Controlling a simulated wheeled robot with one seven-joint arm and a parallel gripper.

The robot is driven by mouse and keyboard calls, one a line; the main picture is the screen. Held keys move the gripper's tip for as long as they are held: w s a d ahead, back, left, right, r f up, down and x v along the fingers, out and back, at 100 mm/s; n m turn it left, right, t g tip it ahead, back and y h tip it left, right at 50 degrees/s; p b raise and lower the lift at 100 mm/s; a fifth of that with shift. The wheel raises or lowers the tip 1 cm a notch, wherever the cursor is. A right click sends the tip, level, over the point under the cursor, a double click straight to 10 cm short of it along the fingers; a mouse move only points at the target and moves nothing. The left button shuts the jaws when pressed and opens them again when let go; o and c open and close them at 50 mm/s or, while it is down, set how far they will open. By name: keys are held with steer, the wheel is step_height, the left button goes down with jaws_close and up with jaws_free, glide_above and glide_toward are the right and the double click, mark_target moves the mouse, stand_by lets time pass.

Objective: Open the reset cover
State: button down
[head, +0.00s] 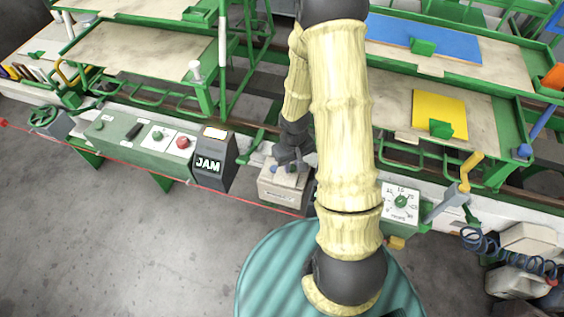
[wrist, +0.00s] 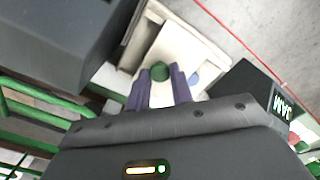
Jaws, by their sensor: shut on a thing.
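The reset box (head: 283,190) is a small beige box on the front rail, right of the dark JAM display. It also shows in the wrist view (wrist: 185,45) as a pale box with raised edges. My gripper (head: 290,168) is over the top of this box and partly hides it. In the wrist view, my gripper's two purple fingers (wrist: 160,85) are shut on a round green knob (wrist: 160,71) at the box. A blue knob (wrist: 193,79) is just right of the fingers. I cannot tell how far the cover is raised.
The JAM display (head: 213,160) stands close to the left of the box, beside a green button panel (head: 140,136). A dial panel (head: 401,202) is to the right, beyond my arm. A red line runs along the front. Grey floor (head: 130,240) is clear in front.

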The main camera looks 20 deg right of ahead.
mark_target(292, 167)
steer(key=c, duration=1.2)
jaws_free()
step_height(292, 167, up, 18)
steer(key=p, duration=0.3)
steer(key=shift+f, duration=0.25)
steer(key=shift+a, duration=0.1)
steer(key=s+a+r+m+t, duration=0.1)
steer(key=s+a+r+t, duration=0.1)
steer(key=s+r, duration=0.3)
steer(key=shift+s+a+r+m+t, duration=0.3)
steer(key=shift+s+a+m, duration=0.1)
steer(key=shift+s+a, duration=0.5)
